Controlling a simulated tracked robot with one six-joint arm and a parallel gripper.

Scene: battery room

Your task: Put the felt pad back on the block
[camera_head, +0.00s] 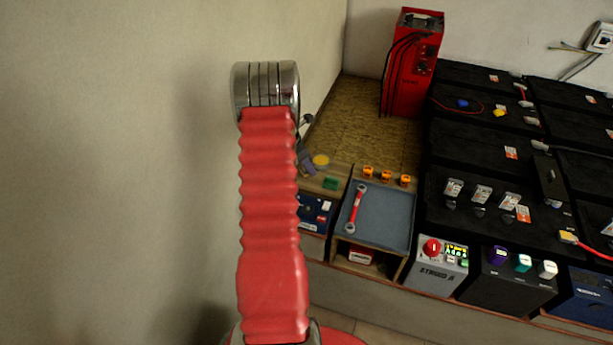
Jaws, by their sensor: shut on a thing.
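My red arm stands up in the middle of the view, and its bent top and red link hide most of my gripper (306,158). Only a small dark and grey-purple part shows past the link's right edge, above the wooden shelf at the left. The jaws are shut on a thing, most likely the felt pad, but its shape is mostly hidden. A yellow round piece (321,160) shows just right of the gripper; I cannot tell whether they touch. A small green block (331,183) lies on the wood below it.
A grey-blue lined tray (385,222) holds a red wrench (356,208). Several orange pieces (386,176) stand along its back edge. A red charger box (413,65) with black cables stands behind. Black batteries (480,145) fill the right. A plain wall bounds the left.

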